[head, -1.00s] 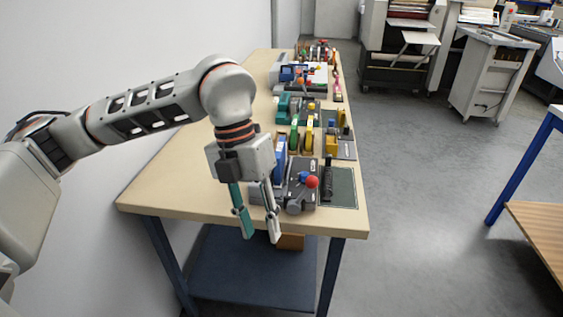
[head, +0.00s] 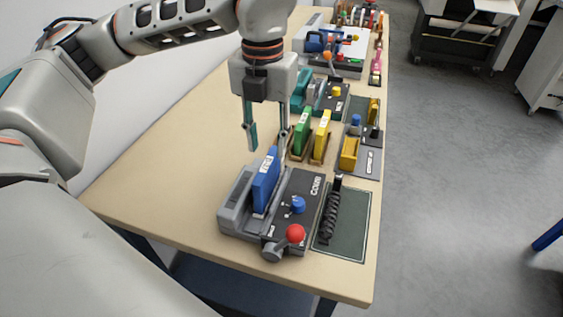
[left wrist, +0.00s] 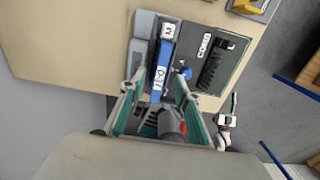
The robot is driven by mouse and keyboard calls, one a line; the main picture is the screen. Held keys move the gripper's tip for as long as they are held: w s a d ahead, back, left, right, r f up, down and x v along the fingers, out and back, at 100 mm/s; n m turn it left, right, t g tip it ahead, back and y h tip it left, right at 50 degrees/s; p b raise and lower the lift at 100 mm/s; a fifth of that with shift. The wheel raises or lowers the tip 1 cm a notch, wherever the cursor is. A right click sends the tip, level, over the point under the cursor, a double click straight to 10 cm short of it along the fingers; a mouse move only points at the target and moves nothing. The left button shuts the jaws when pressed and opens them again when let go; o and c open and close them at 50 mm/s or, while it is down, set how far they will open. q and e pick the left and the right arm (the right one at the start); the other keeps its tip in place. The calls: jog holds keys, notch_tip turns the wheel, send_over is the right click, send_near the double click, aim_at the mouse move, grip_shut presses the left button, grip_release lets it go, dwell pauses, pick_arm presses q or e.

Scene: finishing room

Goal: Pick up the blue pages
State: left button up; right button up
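The blue pages (head: 265,183) stand upright as a thin block with a white label in the slot of the grey comb machine (head: 300,185). My left gripper (head: 268,152) points down just above and behind the blue pages in the head view. Its two fingers are spread and hold nothing. In the left wrist view the blue pages (left wrist: 163,62) lie ahead of and between the open fingertips (left wrist: 158,85). I cannot tell whether a finger touches them. My right gripper does not show clearly in either view.
The comb machine has a blue knob (head: 298,205) and a red-balled lever (head: 295,234). A dark mat (head: 352,225) with a black comb lies to its right. Green pages (head: 302,130) and yellow pages (head: 321,135) stand behind. The table's left side is bare.

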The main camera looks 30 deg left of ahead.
aim_at(266, 164)
pick_arm(q)
jog(key=shift+w+f, duration=0.1)
jog(key=shift+f, duration=0.3)
jog(key=shift+s+f, duration=0.3)
jog(key=shift+f, duration=0.55)
jog(key=shift+s+f, duration=0.15)
jog(key=shift+f, duration=0.2)
jog(key=f, duration=0.3)
jog(key=shift+s+d+f+b, duration=0.25)
jog(key=shift+s+b, duration=0.05)
jog(key=shift+f, duration=0.55)
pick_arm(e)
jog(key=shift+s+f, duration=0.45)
pick_arm(q)
grip_shut()
